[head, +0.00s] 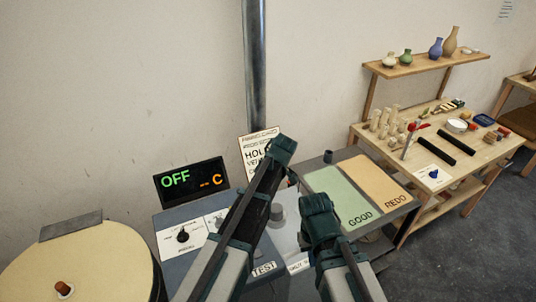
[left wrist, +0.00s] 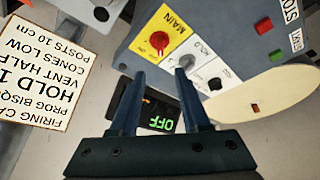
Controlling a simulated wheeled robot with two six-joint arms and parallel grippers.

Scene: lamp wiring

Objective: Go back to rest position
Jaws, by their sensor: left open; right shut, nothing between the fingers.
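My left gripper (head: 283,150) reaches up in front of the printed firing card (head: 257,142), which it partly covers. In the left wrist view the two fingers of my left gripper (left wrist: 160,73) stand apart with nothing held, over the dark display (left wrist: 163,112) that reads OFF upside down. My right gripper (head: 319,208) is just right of the left arm, in front of the green GOOD mat (head: 338,190). It is shut and empty; its fingertips are hard to make out.
A grey control box (head: 185,222) with knobs and a display (head: 191,181) stands left of my arms. A round cream lid (head: 95,262) is at lower left. An orange REDO mat (head: 374,182) lies right of GOOD. A wooden bench (head: 405,160) with small items is farther right.

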